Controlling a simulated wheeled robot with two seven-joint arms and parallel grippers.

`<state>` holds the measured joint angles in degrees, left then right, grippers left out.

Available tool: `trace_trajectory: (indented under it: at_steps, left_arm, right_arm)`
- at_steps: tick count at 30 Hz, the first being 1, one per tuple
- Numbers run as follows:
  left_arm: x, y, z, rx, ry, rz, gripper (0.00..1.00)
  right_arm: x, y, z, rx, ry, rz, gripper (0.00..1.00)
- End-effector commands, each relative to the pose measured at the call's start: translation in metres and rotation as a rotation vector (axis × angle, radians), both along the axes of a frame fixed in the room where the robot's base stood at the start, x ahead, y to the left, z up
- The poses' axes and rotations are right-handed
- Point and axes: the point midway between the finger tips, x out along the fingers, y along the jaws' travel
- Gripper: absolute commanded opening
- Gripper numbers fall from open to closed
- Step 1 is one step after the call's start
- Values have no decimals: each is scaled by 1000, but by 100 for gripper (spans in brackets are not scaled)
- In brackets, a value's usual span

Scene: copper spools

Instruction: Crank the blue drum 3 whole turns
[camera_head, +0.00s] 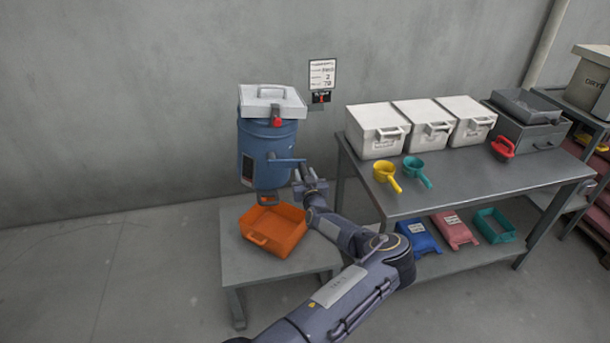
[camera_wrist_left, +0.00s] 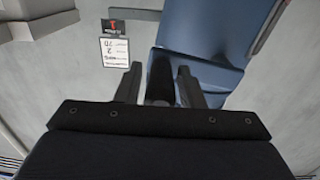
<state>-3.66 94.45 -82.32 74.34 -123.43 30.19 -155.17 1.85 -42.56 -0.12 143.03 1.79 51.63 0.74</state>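The blue drum (camera_head: 265,140) stands upright against the wall with a pale grey lid (camera_head: 270,98) and a red catch at the lid's front. A blue crank arm (camera_head: 286,161) sticks out from its right side; the drum also shows in the left wrist view (camera_wrist_left: 205,30). My left gripper (camera_head: 308,180) is at the crank's outer end. In the left wrist view the fingers (camera_wrist_left: 160,82) stand on both sides of a dark handle (camera_wrist_left: 160,75). Whether they press on it cannot be told. My right gripper is not in view.
An orange tray (camera_head: 262,240) sits below the drum on a low grey stand (camera_head: 240,268). A grey table (camera_head: 460,190) at the right bears white bins (camera_head: 375,142), a yellow scoop (camera_head: 385,172) and a teal scoop (camera_head: 415,168). A sign (camera_head: 322,74) hangs on the wall.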

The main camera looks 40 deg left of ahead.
Motion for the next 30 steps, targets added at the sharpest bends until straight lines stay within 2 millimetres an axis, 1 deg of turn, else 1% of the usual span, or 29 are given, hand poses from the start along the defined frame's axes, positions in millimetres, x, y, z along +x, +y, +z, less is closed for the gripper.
trace_trajectory:
  at_steps: [1,2,3,9,12,14,21,24,27,30]
  left_arm:
    - [0,0,1,0,-1,0,42]
    - [0,0,1,1,-2,0,46]
    - [0,0,1,1,-2,0,47]
    - [0,1,2,2,-4,1,47]
    - [-2,-2,2,3,-3,1,47]
    - [-5,-7,2,3,-3,1,47]
    - [-28,-42,1,2,-2,-1,47]
    - [-36,-53,1,2,-3,-1,47]
    - [-42,-61,1,2,-2,0,47]
    - [-44,-64,2,3,-3,0,47]
  right_arm:
    - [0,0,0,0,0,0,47]
    - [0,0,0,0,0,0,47]
    - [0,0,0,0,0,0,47]
    - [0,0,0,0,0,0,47]
    - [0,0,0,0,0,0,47]
    - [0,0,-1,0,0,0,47]
    - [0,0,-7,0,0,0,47]
    - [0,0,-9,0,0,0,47]
    - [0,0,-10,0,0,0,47]
    - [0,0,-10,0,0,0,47]
